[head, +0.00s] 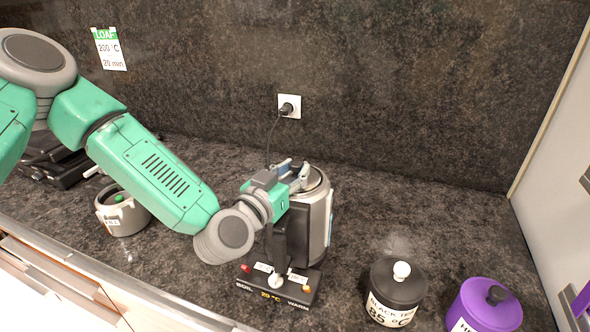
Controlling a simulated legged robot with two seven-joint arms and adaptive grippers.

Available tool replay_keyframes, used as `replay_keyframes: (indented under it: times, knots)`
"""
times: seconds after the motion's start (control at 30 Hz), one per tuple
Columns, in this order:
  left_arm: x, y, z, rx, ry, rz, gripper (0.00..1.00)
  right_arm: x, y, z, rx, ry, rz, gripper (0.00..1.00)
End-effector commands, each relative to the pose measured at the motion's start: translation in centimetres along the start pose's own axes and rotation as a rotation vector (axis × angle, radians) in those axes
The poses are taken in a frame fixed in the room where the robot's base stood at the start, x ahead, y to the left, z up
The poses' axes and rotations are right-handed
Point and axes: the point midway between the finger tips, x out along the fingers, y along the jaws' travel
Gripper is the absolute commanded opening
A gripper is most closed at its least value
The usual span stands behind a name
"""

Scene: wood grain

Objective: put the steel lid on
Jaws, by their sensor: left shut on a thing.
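A steel kettle (320,222) with a black handle side stands upright on its dark base on the counter. My left gripper (297,174) reaches in from the left and is at the kettle's top. It is shut on the steel lid (312,178), which is partly hidden by the fingers. The lid is at the kettle's mouth; I cannot tell whether it sits flush on the rim. My right gripper is not clearly in view.
The base's front panel (275,283) has a lever and BOIL and WARM marks. A black tea canister (385,292) and a purple canister (478,312) stand at front right. A cord runs to the wall socket (289,106).

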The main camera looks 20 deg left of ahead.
Motion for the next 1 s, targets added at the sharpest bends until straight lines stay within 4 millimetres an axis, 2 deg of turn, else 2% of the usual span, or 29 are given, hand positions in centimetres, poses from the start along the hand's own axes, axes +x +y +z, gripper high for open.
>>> replay_keyframes:
  times: [0.43, 0.47, 0.5, 0.83, 1.0]
  knots:
    - [0.2, -0.7, 0.3, 0.003, -0.005, -0.011, 0.00, 0.0, 0.0, 0.0, 0.000, 0.000, 0.000, 0.40]
    - [0.2, -0.8, 0.3, 0.003, -0.005, -0.011, 0.34, 0.0, 0.0, 0.0, 0.000, 0.000, 0.000, 0.40]
    - [0.2, -0.7, 0.3, 0.003, -0.005, -0.011, 0.48, 0.0, 0.0, 0.0, 0.000, 0.000, 0.000, 0.40]
    - [0.0, -0.3, 0.1, 0.003, -0.002, -0.005, 0.48, 0.0, 0.0, 0.2, 0.000, 0.002, 0.000, 0.40]
    - [-1.7, -0.2, 0.2, 0.003, -0.004, -0.003, 0.48, -0.1, 0.0, 0.3, 0.000, 0.003, 0.000, 0.40]
